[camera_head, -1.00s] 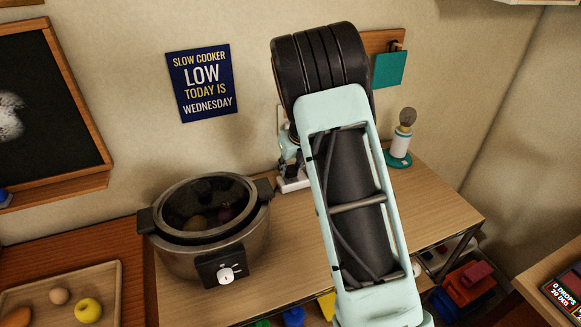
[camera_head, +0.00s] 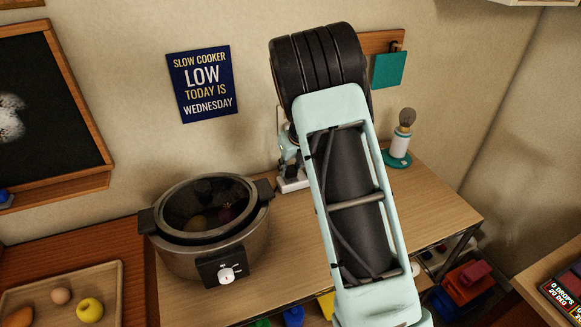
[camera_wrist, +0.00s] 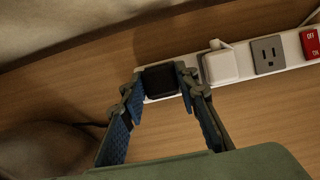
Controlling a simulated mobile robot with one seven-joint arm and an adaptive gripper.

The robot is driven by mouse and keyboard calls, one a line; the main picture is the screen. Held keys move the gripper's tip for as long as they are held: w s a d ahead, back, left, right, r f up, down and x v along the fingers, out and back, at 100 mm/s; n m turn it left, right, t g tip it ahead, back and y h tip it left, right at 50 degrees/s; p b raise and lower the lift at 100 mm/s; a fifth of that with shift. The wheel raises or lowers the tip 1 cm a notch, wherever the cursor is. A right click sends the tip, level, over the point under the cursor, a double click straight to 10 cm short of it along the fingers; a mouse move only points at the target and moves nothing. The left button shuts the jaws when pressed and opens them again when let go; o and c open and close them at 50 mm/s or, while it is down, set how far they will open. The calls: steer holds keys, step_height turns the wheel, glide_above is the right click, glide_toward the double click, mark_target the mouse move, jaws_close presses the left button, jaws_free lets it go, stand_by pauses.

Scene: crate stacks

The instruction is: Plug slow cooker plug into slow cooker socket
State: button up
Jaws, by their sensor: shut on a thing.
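My gripper (camera_wrist: 160,82) is shut on the black slow cooker plug (camera_wrist: 161,80) in the wrist view, with one finger on each side of it. The plug is over the left end of a white power strip (camera_wrist: 290,66). I cannot tell whether it is seated in a socket there. In the head view, the strip's white end (camera_head: 292,185) shows on the table beside my arm, which hides most of my gripper and the plug. The slow cooker (camera_head: 205,225) stands on the table to the left, with a dial on its front.
A white plug (camera_wrist: 219,66) sits in the strip right of the black plug. Beyond it are an open grey socket (camera_wrist: 268,54) and a red switch (camera_wrist: 312,43). A small lamp (camera_head: 401,140) stands at the table's back right. The wall is close behind the strip.

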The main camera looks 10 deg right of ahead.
steer(key=shift+f+b, duration=0.35)
steer(key=shift+f, duration=0.25)
stand_by(0.3)
steer(key=o, duration=1.2)
steer(key=shift+c, duration=0.2)
steer(key=shift+r, duration=0.1)
steer(key=v, duration=1.1)
steer(key=shift+s+r, duration=0.2)
steer(key=shift+r, duration=0.2)
steer(key=shift+d, duration=0.1)
